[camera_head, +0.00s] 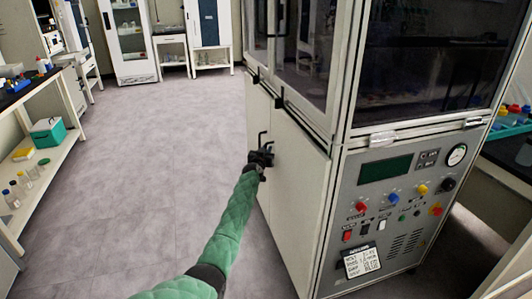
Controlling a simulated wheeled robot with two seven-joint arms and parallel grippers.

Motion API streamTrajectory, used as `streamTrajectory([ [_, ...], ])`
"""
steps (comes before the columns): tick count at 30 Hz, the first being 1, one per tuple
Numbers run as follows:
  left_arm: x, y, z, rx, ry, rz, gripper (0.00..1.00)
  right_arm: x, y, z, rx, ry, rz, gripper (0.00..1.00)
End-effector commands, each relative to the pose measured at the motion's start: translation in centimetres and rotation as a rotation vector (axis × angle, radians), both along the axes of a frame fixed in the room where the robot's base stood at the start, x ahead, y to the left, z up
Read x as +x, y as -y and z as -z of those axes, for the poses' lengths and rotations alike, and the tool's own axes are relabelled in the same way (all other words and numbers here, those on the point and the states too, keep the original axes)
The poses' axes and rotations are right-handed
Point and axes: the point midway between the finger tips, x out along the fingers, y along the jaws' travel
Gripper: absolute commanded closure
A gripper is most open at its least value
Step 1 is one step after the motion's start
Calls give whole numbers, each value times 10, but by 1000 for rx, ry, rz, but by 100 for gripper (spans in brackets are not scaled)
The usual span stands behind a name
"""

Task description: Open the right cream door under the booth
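The booth (350,110) stands at the right, with cream doors below its glass upper part. The right cream door (298,195) is the nearer one on the side facing the floor area. It looks flush with the cabinet. A dark bar handle (262,138) stands out near the seam between the doors. My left arm, in a green sleeve, reaches up from the bottom. Its dark gripper (262,156) is at the handle, overlapping its lower part. The fingers are small and dark, so I cannot tell whether they grip it. My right gripper is not in view.
A control panel (395,215) with knobs, a gauge and a small label is on the booth's near face. A shelf bench (70,140) with a teal box (48,134) and bottles stands at the left. Grey floor (150,150) between is clear. White cabinets stand at the back.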

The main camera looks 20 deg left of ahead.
Motion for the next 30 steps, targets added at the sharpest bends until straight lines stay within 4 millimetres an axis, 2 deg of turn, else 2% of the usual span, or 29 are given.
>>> streamTrajectory([
  [5, 0, 0, 0, 0, 0, 0, 86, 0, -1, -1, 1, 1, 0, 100],
  [7, 0, 0, 0, 0, 0, 0, 100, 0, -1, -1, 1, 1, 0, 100],
  [20, -2, -2, -2, -1, 0, -7, 100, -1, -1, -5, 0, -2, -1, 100],
  [29, -12, -14, -3, -1, -1, -41, 100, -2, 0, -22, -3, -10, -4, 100],
  [30, -14, -16, -3, -1, -1, -46, 100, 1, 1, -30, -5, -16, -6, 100],
])
